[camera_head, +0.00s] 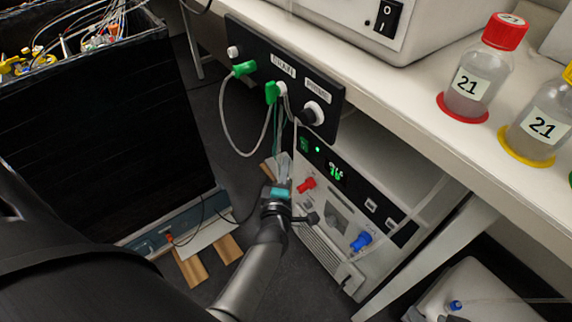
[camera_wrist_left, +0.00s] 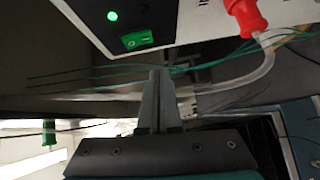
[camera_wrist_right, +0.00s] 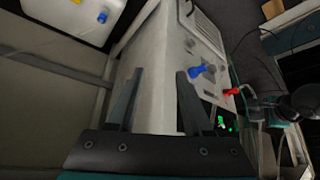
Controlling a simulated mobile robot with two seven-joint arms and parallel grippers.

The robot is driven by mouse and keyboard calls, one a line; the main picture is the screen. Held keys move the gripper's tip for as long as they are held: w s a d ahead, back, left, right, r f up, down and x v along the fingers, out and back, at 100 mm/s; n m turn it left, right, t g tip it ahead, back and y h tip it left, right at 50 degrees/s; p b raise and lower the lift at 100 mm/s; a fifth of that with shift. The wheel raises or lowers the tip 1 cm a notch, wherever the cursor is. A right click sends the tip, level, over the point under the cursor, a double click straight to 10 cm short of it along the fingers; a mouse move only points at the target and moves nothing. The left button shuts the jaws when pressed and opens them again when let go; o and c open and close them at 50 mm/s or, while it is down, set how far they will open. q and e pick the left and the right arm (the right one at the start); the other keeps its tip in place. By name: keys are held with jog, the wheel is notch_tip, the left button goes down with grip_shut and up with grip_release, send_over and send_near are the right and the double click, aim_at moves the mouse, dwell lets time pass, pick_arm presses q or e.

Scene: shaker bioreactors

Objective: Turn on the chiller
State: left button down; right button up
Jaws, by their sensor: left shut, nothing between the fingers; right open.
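The chiller (camera_head: 330,220) is a pale box under the bench, with a dark panel, a red fitting and a blue fitting on its front. Its display (camera_head: 336,172) shows lit green digits. In the left wrist view its green rocker switch (camera_wrist_left: 137,39) looks lit, beside a lit green lamp (camera_wrist_left: 112,16). My left gripper (camera_wrist_left: 158,72) is shut and empty, pointing toward the panel just below the switch, seemingly apart from it. In the head view the left gripper (camera_head: 283,172) is in front of the chiller's left side. My right gripper (camera_wrist_right: 159,74) is open and empty beside the chiller (camera_wrist_right: 165,60).
A black control panel (camera_head: 285,75) with green plugs and hanging tubes is above the chiller. Bottles with red (camera_head: 505,30) and yellow bases stand on the bench (camera_head: 425,110). A white device (camera_head: 470,285) is at lower right, a black tank (camera_head: 100,140) at left.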

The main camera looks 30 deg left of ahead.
pick_arm(q)
jog(key=f+p+v, duration=0.2)
jog(key=v, duration=0.7)
jog(key=shift+s+d, duration=0.2)
jog(key=shift+d, duration=0.05)
pick_arm(e)
jog(key=shift+s+d+f+g+h, duration=0.2)
jog(key=shift+d+f+g, duration=0.15)
jog(key=shift+f, duration=0.2)
jog(key=shift+s+d+f+g+h, duration=0.1)
jog(key=shift+s+d+f+g, duration=0.15)
jog(key=shift+f+g, duration=0.25)
jog(key=shift+s+d+f+g+h, duration=0.1)
jog(key=shift+s+d+f+g, duration=0.15)
jog(key=shift+f, duration=0.4)
pick_arm(q)
jog(key=shift+r, duration=0.15)
